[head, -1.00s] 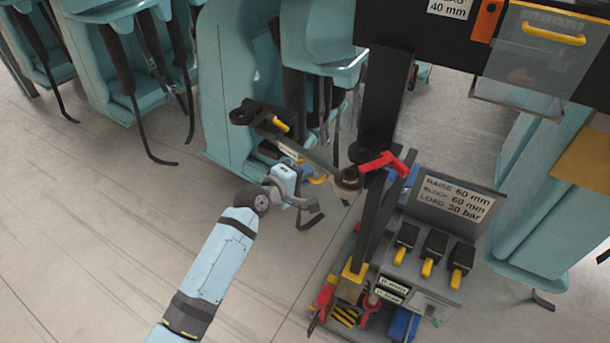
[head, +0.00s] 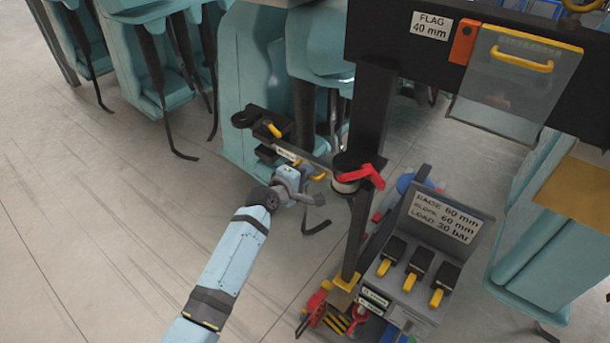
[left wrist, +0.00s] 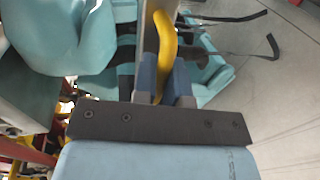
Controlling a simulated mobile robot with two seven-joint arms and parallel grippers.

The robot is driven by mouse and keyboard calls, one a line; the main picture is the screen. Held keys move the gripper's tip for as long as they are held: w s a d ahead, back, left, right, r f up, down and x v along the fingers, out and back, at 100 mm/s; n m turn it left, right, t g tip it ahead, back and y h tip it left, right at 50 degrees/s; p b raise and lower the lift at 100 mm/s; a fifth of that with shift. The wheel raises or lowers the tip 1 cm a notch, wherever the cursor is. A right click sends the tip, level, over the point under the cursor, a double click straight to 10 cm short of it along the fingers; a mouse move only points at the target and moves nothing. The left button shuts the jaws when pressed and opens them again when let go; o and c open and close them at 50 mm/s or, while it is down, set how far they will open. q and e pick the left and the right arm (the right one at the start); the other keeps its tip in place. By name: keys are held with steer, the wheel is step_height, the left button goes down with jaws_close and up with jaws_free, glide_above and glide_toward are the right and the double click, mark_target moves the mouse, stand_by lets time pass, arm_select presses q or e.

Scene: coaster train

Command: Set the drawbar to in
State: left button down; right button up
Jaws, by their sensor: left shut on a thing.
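The drawbar (head: 310,156) is a grey bar running from a black bracket (head: 247,119) on a teal car to the dark post at right. A yellow handle (head: 318,177) sits on its near side, close to a small white label. My left gripper (head: 312,190) is at this handle, low in front of the bar. In the left wrist view, the yellow handle (left wrist: 165,45) stands between the two fingers (left wrist: 165,85), which are shut on it. The fingertips are partly hidden in the head view. My right gripper is in neither view.
A dark post (head: 368,130) with a red lever (head: 360,175) stands right of the drawbar. A grey control box (head: 410,272) with yellow-tipped switches is in front. Several teal seats (head: 140,75) line the back. The floor at left is clear.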

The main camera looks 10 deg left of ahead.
arm_select(q)
steer(key=shift+w+d, duration=0.1)
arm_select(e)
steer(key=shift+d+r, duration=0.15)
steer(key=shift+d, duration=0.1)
arm_select(q)
steer(key=shift+r, duration=0.1)
steer(key=c, duration=1.4)
jaws_free()
steer(key=shift+o, duration=1)
steer(key=shift+w+d, duration=0.1)
steer(key=shift+w, duration=0.05)
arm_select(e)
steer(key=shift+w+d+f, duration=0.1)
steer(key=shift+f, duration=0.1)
arm_select(q)
steer(key=v, duration=1.4)
steer(key=shift+d+b, duration=0.2)
steer(key=shift+b, duration=0.2)
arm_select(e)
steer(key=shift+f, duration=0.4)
